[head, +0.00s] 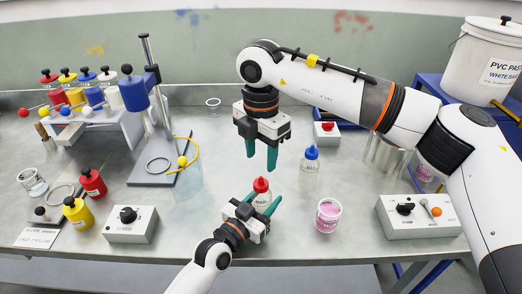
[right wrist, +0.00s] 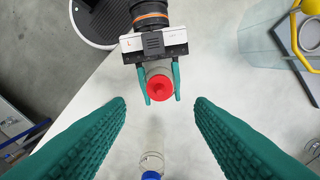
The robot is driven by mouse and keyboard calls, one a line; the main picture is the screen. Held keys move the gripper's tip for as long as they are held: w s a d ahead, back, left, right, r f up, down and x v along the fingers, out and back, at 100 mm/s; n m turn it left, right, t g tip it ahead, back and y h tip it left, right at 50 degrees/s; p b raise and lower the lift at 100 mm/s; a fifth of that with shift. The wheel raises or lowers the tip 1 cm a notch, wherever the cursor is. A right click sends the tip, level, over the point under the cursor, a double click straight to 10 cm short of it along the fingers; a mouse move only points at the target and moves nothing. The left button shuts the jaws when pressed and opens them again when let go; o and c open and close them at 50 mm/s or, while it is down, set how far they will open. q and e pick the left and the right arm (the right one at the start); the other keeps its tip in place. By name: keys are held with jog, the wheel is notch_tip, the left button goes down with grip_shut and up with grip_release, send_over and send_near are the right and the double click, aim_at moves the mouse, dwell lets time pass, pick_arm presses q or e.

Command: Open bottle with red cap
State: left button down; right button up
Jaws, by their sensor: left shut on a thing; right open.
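The bottle with the red cap (head: 262,194) stands upright near the front middle of the bench. My left gripper (head: 258,205) is shut around its body from the front, and the red cap (head: 261,184) shows above the fingers. The right wrist view shows this red cap (right wrist: 160,88) from above, between the left fingers. My right gripper (head: 260,155) is open and empty, pointing down above and slightly behind the bottle, apart from the cap. In the right wrist view its green fingers (right wrist: 160,110) are spread wide on either side.
A bottle with a blue cap (head: 311,168) stands just right of the held bottle. A cup of pink material (head: 327,215) is at front right. A clear beaker (head: 188,180) and a stand (head: 160,165) are to the left. Control boxes (head: 131,224) (head: 420,215) sit at both sides.

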aim_at(261, 177)
notch_tip(261, 177, down, 8)
jog(key=shift+r, duration=0.15)
jog(key=shift+c, duration=0.2)
